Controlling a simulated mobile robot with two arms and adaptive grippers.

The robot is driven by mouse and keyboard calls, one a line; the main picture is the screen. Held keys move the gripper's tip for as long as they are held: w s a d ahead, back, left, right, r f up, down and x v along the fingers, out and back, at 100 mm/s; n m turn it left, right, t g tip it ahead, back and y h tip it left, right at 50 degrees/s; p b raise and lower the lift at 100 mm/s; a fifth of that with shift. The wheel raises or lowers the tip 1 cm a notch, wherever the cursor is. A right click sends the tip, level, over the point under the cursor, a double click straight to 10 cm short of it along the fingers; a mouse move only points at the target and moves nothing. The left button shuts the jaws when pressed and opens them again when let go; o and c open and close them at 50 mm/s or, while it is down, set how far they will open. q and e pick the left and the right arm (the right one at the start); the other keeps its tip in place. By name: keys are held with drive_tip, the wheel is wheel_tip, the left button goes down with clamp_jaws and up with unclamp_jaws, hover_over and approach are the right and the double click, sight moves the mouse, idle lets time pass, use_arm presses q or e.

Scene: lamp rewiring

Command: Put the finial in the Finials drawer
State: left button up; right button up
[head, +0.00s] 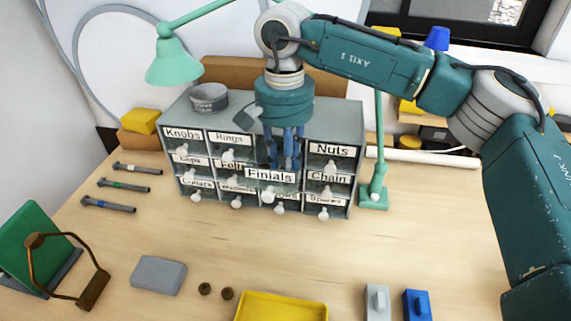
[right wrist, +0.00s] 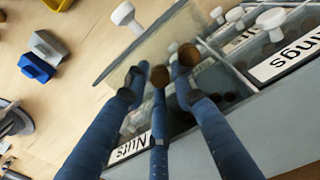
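The Finials drawer (head: 270,175) is pulled out of the grey drawer cabinet (head: 340,187); its clear front and white knob also show in the right wrist view (right wrist: 124,14). My right gripper (head: 284,167) points down over the drawer, with its blue fingers apart and reaching toward its inside. In the right wrist view, two brown rounded pieces, finial-coloured, show at the fingertips (right wrist: 160,78). I cannot tell whether they are gripped or lie in the drawer. Two brown finials (head: 205,289) (head: 228,294) lie on the table. My left gripper is not in view.
A yellow tray (head: 281,306), grey block (head: 158,275) and blue block (head: 417,305) are at the front. Screwdrivers (head: 130,185) lie left. The table's middle is clear.

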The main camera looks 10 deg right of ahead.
drive_tip(key=shift+r, duration=0.4)
wheel_tip(320, 180, up, 11)
drive_tip(key=b, duration=0.1)
drive_tip(key=shift+r+b, duration=0.2)
drive_tip(key=shift+b, duration=0.2)
